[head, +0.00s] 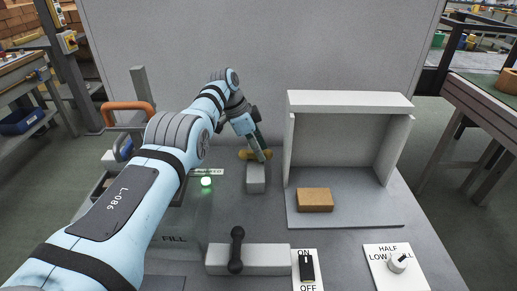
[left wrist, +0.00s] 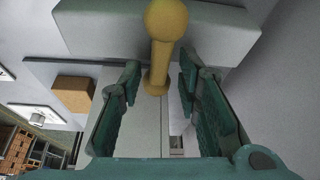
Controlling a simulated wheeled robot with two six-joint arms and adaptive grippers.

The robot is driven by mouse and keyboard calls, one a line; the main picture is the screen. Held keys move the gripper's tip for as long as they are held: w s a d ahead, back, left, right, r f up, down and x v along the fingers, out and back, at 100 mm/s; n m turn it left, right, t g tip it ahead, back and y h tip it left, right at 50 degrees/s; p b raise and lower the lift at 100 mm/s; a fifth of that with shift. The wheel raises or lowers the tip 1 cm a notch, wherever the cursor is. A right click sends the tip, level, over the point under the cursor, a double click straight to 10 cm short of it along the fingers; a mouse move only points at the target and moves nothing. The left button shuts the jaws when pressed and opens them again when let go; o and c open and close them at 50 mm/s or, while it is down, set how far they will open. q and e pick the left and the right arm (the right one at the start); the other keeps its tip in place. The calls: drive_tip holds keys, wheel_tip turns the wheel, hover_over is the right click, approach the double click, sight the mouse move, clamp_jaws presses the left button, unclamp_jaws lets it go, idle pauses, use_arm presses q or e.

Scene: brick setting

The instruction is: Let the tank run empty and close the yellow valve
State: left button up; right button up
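The yellow valve (head: 244,154) sits atop a grey block (head: 256,180) near the back middle of the table. In the left wrist view its yellow handle (left wrist: 160,55) runs up the middle of the picture. My left gripper (head: 260,155) is at the valve, pointing down. In the wrist view its two green fingers (left wrist: 158,85) are apart, one on each side of the handle's lower end, with gaps visible. The tank cannot be made out clearly; my left arm covers much of that side, near a partly hidden "FILL" label (head: 174,239). My right gripper is not in view.
A green light (head: 207,182) glows beside my arm. A black lever (head: 237,250) stands on a grey block in front. An ON/OFF switch (head: 307,268) and a HALF/LOW knob (head: 397,263) are at front right. A grey open shelf (head: 350,101) holds a brown block (head: 315,199).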

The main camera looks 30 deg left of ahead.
use_arm(q)
drive_tip(key=v, duration=1.2)
drive_tip(key=shift+d, duration=0.1)
